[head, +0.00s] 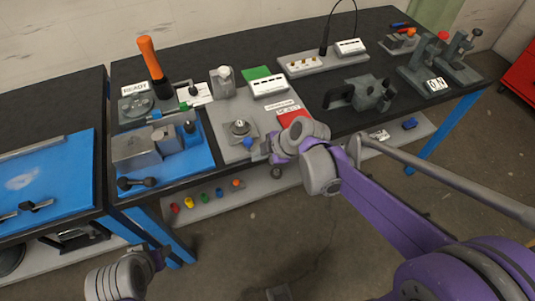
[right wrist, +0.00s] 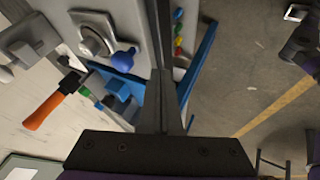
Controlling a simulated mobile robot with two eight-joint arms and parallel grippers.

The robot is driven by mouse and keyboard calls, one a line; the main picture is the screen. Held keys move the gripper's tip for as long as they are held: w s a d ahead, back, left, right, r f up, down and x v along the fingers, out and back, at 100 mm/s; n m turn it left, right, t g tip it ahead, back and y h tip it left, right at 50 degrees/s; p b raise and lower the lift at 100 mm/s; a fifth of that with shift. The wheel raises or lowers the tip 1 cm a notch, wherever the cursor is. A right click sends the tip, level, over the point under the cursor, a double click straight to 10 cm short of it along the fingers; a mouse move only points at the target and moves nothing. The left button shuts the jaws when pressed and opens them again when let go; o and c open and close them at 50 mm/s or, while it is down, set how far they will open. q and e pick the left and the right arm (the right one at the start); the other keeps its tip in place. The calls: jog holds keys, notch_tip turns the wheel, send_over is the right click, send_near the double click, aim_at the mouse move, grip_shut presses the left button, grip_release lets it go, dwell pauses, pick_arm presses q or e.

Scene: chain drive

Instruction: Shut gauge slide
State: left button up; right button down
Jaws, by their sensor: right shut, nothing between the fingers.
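A grey plate (head: 226,146) on the dark bench carries a round metal gauge-like part (head: 240,128) and a blue knob (head: 248,143) near the front edge. I cannot tell for sure which part is the gauge slide, nor how far it is shut. In the right wrist view the knob (right wrist: 123,60) and the round part (right wrist: 95,40) lie left of the fingertips. My right gripper (head: 264,149) is shut and empty, just right of the knob; its fingers (right wrist: 163,75) show together. My left gripper (head: 158,256) is low at the bottom left, away from the bench; its jaws are unclear.
A blue fixture (head: 200,160) with grey blocks stands left of the plate. A dark clamp (head: 372,93) stands to the right. Several coloured knobs (head: 204,198) lie on the shelf below. The floor in front is mostly clear.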

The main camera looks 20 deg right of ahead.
aim_at(242, 123)
jog(key=w, duration=0.3)
jog(key=shift+w+r, duration=0.1)
jog(key=shift+w, duration=0.05)
jog(key=w, duration=1.1)
jog(key=shift+w+a+p, duration=0.25)
jog(key=shift+p, duration=0.05)
jog(key=shift+w, duration=0.3)
jog(key=shift+r, duration=0.1)
